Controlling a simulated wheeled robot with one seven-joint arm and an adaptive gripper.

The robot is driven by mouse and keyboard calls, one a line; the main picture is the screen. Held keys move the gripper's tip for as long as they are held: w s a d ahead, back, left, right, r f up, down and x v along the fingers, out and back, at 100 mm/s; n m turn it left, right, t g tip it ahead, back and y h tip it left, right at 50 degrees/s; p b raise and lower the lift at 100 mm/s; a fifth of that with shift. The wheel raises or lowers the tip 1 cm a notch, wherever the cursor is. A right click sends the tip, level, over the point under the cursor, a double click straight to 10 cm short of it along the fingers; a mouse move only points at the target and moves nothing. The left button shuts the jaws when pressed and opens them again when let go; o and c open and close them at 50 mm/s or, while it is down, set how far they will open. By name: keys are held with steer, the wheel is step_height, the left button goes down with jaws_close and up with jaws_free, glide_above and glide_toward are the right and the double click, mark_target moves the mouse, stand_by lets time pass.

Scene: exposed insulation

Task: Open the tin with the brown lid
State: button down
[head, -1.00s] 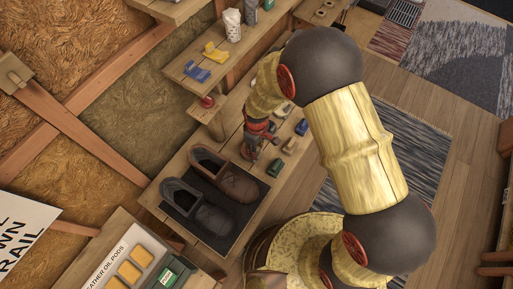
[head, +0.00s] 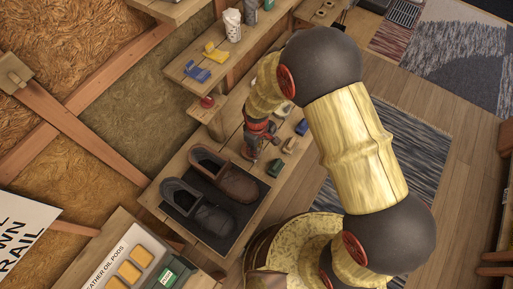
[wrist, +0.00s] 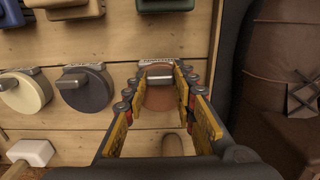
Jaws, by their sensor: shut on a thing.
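The tin with the brown lid (wrist: 160,98) lies between my fingers in the wrist view. Its lid is round and brown, with a grey metal clasp or hinge piece (wrist: 158,72) at its far edge. My gripper (wrist: 160,88) is shut on the tin, one finger at each side. The lid looks closed from above; the tin's lower sides are hidden. In the head view my gripper (head: 256,146) points down at the bench beside the brown shoe, and the tin is hidden there.
A dark blue tin (wrist: 83,88) and a cream tin (wrist: 25,92) stand left of the gripper. A white block (wrist: 31,152) lies nearer. A brown shoe (head: 222,178) and a dark shoe (head: 197,207) sit on a dark mat close by. A shelf (head: 212,65) overhangs behind.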

mark_target(245, 146)
steer(key=shift+r, duration=0.15)
steer(key=shift+w+a+r+g+h+p, duration=0.35)
steer(key=shift+r+h+p, duration=0.3)
steer(key=shift+p, duration=0.4)
steer(key=shift+w+a+r+p, duration=0.2)
steer(key=shift+a+r+p, duration=0.15)
steer(key=shift+a+p, duration=0.1)
steer(key=shift+w+a+r+p, duration=0.2)
steer(key=shift+w+a+r, duration=0.15)
steer(key=shift+a, duration=0.15)
steer(key=shift+w+a+r+p, duration=0.2)
steer(key=shift+w+a+r, duration=0.1)
steer(key=shift+a, duration=0.15)
steer(key=shift+w+a+r, duration=0.1)
steer(key=shift+w+a, duration=0.1)
steer(key=shift+a, duration=0.2)
steer(key=shift+w+a+r, duration=0.1)
steer(key=shift+w+a, duration=0.05)
steer(key=shift+a, duration=0.25)
steer(key=c, duration=1.8)
jaws_free()
steer(key=shift+f, duration=0.1)
steer(key=o, duration=0.3)
steer(key=shift+s, duration=0.1)
